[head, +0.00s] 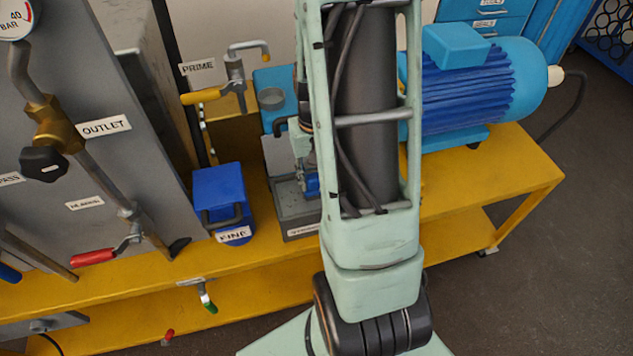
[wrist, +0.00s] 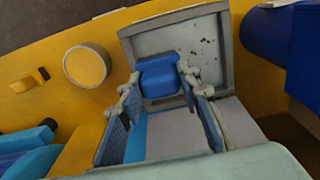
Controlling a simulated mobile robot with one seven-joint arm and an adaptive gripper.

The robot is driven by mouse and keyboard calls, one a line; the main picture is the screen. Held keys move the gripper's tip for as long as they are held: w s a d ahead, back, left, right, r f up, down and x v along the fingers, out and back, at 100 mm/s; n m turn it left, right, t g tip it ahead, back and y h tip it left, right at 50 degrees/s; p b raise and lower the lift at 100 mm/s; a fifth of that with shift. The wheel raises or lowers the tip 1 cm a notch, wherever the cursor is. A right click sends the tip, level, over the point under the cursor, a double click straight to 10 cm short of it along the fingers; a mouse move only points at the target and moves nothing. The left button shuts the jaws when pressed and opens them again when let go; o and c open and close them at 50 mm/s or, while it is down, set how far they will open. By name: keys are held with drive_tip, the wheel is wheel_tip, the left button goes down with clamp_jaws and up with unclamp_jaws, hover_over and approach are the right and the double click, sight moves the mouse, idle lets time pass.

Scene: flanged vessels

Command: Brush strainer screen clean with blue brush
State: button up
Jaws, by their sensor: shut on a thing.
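My gripper (wrist: 158,82) is shut on the blue brush (wrist: 160,70), a rounded blue block between the fingertips in the wrist view. The brush sits over the grey square tray (wrist: 221,60), near its near-left part. Dark specks are scattered on the pale tray floor (wrist: 195,38), which seems to be the strainer screen. The brush underside is hidden, so I cannot tell whether it touches. In the head view the brush (head: 312,186) shows small over the tray (head: 284,222), partly hidden by my arm.
A blue box (head: 220,190) with a handle stands left of the tray on the yellow bench (head: 470,190). The blue motor (head: 480,85) is on the right. The grey panel (head: 110,90) with valves and a red lever (head: 93,257) fills the left. A round cup (wrist: 87,66) is near the tray.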

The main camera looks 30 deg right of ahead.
drive_tip(key=shift+a, duration=0.1)
drive_tip(key=shift+w+a+f, duration=0.1)
drive_tip(key=shift+w+a, duration=0.1)
drive_tip(key=shift+a, duration=0.55)
drive_tip(key=shift+w+a+f, duration=0.1)
drive_tip(key=shift+w+a, duration=0.1)
drive_tip(key=shift+a, duration=0.5)
drive_tip(key=shift+w+a+r, duration=0.1)
drive_tip(key=shift+w+a, duration=0.1)
drive_tip(key=shift+a, duration=0.55)
drive_tip(key=shift+w+a+r, duration=0.1)
drive_tip(key=shift+w+a, duration=0.1)
drive_tip(key=shift+a, duration=0.55)
drive_tip(key=shift+s+d+r, duration=0.1)
drive_tip(key=shift+s+d, duration=0.05)
drive_tip(key=shift+d, duration=0.7)
drive_tip(key=shift+s+d, duration=0.1)
drive_tip(key=shift+d, duration=0.7)
